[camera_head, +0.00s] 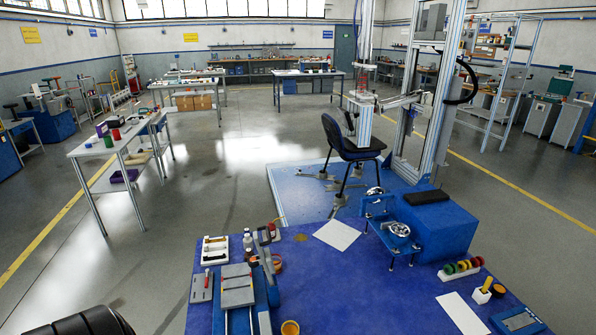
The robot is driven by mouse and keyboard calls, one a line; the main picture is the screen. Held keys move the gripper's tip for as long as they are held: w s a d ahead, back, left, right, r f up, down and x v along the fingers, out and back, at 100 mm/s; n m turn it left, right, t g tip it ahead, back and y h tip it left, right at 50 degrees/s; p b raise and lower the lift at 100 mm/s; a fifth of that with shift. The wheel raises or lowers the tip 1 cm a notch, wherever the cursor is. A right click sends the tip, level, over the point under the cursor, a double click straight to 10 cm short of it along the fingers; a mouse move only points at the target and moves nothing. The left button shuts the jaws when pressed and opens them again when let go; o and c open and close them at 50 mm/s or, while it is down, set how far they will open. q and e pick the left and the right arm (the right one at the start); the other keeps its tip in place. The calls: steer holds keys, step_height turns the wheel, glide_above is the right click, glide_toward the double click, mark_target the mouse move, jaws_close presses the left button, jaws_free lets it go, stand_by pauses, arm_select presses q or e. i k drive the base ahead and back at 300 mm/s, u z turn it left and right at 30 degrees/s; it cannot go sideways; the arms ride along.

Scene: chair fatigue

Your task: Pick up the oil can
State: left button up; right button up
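I cannot surely tell which object is the oil can. A small pale bottle (247,241) with a narrow top stands upright at the back left of the blue bench top (330,285). It is the closest in shape to an oil can, but it is too small to be sure. A red-and-grey tool (266,240) stands right beside it and partly crowds it. Neither of my grippers is in view. A black rounded part at the lower left edge seems to be my own arm.
A grey vise-like block (237,285) sits in front of the bottle. A tool tray (215,250) lies left of it. White sheets (337,234), a blue fixture (390,230) and coloured rings (462,268) are further right. The bench middle is mostly clear. A chair (350,150) stands behind.

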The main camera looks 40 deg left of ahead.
mark_target(273, 228)
steer(key=u, duration=1.7)
